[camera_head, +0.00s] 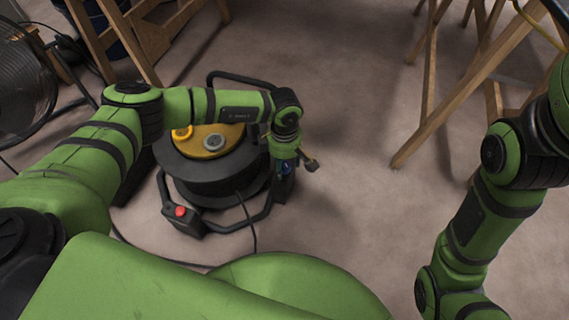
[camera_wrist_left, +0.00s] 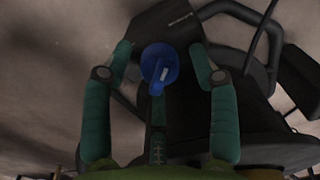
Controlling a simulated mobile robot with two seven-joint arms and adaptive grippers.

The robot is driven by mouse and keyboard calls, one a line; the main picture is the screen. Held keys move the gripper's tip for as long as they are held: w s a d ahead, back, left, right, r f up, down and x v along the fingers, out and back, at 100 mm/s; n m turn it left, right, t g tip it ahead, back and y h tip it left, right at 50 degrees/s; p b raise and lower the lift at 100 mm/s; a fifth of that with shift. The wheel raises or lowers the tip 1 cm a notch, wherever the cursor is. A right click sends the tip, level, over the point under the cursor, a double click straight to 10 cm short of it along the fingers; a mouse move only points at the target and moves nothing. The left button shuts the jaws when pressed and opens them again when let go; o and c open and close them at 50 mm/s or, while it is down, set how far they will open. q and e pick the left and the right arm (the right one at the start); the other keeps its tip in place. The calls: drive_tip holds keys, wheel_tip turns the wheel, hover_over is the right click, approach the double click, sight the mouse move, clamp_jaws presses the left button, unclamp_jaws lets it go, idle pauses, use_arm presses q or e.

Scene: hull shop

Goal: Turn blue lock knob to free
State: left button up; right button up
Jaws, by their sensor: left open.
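The blue lock knob (camera_wrist_left: 160,66) is round with a raised grip and a small white mark. It sits on a dark plate (camera_wrist_left: 168,28) of the black machine. In the left wrist view it lies between the spread green fingers of my left gripper (camera_wrist_left: 159,58), with clear gaps on both sides. The gripper is open and holds nothing. My right gripper is out of the picture.
The black round machine (camera_head: 213,185) has a yellow top (camera_head: 212,143), tubular handles and a red button (camera_head: 180,211). A cable runs from it over the floor. A fan (camera_head: 22,85) and wooden trestles (camera_head: 440,80) stand around. The floor right of the machine is clear.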

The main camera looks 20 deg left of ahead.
use_arm(q)
drive_tip(key=c, duration=1.1)
drive_tip(key=shift+c, duration=0.2)
